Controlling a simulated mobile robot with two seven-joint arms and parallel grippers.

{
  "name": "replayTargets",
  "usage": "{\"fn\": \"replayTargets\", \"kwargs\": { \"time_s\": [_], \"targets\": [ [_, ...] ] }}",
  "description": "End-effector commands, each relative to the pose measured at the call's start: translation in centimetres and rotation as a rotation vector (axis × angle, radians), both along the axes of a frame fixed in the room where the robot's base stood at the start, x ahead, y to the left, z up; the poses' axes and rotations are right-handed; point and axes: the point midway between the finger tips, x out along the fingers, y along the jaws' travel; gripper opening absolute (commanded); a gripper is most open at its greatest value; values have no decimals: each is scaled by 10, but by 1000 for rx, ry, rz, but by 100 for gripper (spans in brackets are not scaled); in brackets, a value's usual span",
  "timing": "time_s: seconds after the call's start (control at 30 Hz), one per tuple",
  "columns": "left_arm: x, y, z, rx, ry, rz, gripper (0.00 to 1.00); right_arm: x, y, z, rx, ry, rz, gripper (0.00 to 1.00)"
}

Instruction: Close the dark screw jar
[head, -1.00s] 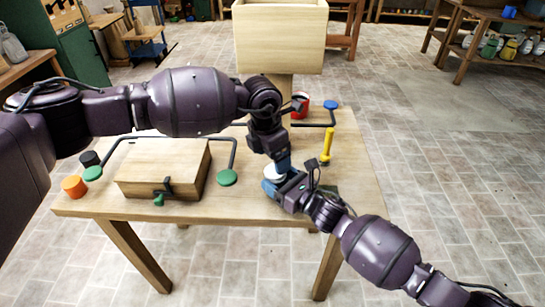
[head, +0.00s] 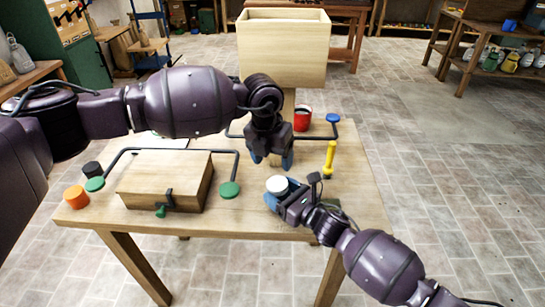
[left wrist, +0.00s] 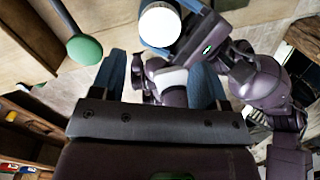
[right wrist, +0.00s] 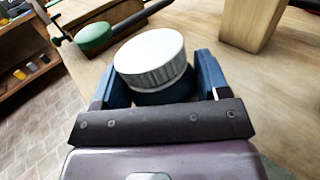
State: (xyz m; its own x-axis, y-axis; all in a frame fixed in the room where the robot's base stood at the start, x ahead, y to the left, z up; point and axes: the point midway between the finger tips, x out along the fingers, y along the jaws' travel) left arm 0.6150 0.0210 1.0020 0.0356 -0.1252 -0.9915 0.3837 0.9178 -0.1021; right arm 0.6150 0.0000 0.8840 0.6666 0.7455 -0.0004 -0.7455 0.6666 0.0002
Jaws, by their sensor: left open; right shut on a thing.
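The dark screw jar (right wrist: 165,97) stands upright on the table, mostly hidden below a white ribbed lid (right wrist: 150,58). The lid sits on top of the jar and looks roughly level; I cannot tell how tightly it is screwed. In the head view the lid (head: 277,185) shows as a white disc. My right gripper (head: 284,193) is shut around the jar's body from the front right. My left gripper (head: 271,160) is open and empty, fingers pointing down, just behind and above the lid. The left wrist view shows the lid (left wrist: 160,25) beyond its spread fingers.
A wooden box (head: 160,183) with a green-knobbed latch and a bar with green ends stands left. Orange (head: 76,197) and black (head: 92,169) cylinders are at the left edge. A yellow handle (head: 330,157), red cup (head: 302,120) and blue knob (head: 333,118) stand right and behind.

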Motion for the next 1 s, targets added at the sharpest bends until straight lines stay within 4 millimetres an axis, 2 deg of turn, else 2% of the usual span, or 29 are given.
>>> {"fn": "replayTargets", "kwargs": {
  "time_s": [0.2, 0.33, 0.7, 1.0],
  "targets": [
    [0, 0, -1, 0, 0, -2, 68, 0, 0, 1, 1, -1, 0, 2],
    [0, -1, -8, 0, 1, -2, 68, 0, 0, 1, 1, -1, 1, 2],
    [2, -7, -57, 1, 1, -3, 68, 0, 0, 1, 1, -1, 1, 2],
    [3, -10, -78, 0, 0, -2, 68, 0, 0, 1, 1, -1, 1, 2]
  ]
}}
